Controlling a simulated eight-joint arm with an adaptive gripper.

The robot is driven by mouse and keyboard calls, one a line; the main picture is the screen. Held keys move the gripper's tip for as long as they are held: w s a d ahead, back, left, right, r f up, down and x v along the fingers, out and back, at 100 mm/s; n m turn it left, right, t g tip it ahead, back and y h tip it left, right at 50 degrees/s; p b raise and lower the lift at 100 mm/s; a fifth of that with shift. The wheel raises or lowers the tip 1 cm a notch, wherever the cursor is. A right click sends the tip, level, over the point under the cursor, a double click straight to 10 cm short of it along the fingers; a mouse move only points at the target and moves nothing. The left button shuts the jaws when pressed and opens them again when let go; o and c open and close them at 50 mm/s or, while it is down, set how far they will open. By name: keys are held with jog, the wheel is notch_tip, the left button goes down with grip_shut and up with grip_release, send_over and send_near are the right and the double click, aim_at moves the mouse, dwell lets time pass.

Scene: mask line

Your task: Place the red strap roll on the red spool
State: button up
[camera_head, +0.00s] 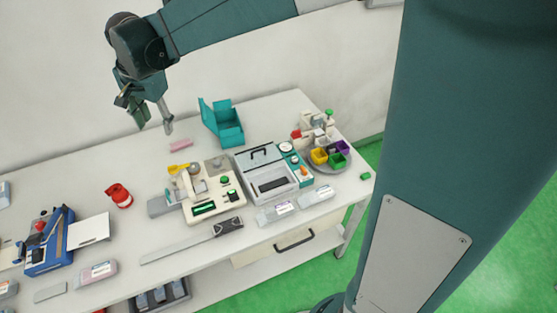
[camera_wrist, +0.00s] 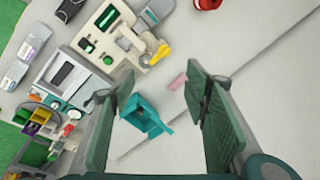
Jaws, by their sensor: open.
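The red strap roll (camera_head: 119,195) sits on the table left of the middle in the head view. It also shows at the top edge of the wrist view (camera_wrist: 207,3), partly cut off. A small red part (camera_head: 40,226), which may be the red spool, shows on the blue device (camera_head: 48,246) at the left. It is too small to be sure. My gripper (camera_head: 153,118) is open and empty, high above the back of the table and apart from the roll. In the wrist view its two fingers (camera_wrist: 160,90) are spread wide.
A teal open box (camera_head: 224,124), a beige machine (camera_head: 208,190) and a grey lidded device (camera_head: 266,175) stand on the middle of the table. A round tray (camera_head: 341,168) with coloured bins is at the right. The back left of the table is clear.

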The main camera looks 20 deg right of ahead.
jog(key=s+d+r+n+t, duration=0.15)
jog(key=s+d+r, duration=0.25)
jog(key=s+d, duration=0.45)
jog(key=s+d+f+n+t, duration=0.1)
jog(key=s+d+f+n, duration=0.1)
jog(key=s+d, duration=0.7)
jog(key=s+d+f+n+t+h, duration=0.1)
jog(key=s+d+f+n+t, duration=0.1)
jog(key=s+d+n, duration=0.3)
jog(key=s+d, duration=0.4)
jog(key=s, duration=0.3)
jog(key=shift+d+f, duration=0.15)
jog(key=shift+d, duration=0.15)
notch_tip(320, 180, down, 7)
jog(key=b, duration=0.7)
dwell(0.4)
